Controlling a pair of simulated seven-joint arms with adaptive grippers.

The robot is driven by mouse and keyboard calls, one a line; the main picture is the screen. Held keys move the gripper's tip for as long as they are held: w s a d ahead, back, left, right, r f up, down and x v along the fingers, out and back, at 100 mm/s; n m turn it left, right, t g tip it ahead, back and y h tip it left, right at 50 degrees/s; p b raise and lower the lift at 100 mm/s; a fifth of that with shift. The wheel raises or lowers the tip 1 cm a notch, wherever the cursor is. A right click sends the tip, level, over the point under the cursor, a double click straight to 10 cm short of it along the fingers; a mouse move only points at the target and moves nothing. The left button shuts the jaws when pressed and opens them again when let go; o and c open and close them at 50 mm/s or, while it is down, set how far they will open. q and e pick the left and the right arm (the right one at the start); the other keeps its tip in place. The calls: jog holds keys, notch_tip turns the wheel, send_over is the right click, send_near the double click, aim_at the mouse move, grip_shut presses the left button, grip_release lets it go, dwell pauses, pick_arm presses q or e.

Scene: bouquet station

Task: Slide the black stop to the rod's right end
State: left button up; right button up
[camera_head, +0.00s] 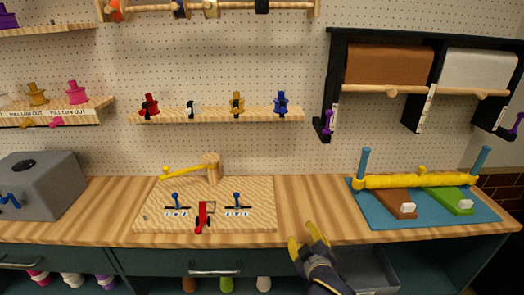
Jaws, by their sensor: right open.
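A wooden rod (235,10) runs across the top of the pegboard, held by a post at each end. A black stop (262,6) sits around it, right of the middle, with a bare stretch of rod between it and the right end post (317,8). The top of the stop is close to the picture's upper edge. My right gripper (305,241) has yellow fingertips, is open and empty, and is at the bench's front edge, far below the rod. My left gripper is not in view.
Orange, blue and tan pieces sit on the rod left of the stop. A shelf (222,115) with several coloured spools hangs below it. A black rack with paper rolls (390,65) is at right. A wooden board with levers (255,190) is on the bench.

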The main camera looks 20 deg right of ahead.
jog(key=w+a+r+t, duration=0.1)
jog(key=w+r+t, duration=0.1)
jog(key=w+r, duration=0.35)
jog(key=w+a+r+t, duration=0.1)
jog(key=w+r+t, duration=0.15)
jog(key=r, duration=0.55)
jog(key=t+y, duration=0.4)
jog(key=t, duration=0.4)
send_near(263, 6)
jog(key=shift+m, duration=0.3)
jog(key=x, duration=1.1)
jog(key=shift+c, duration=0.3)
jog(key=shift+w, duration=0.1)
grip_shut()
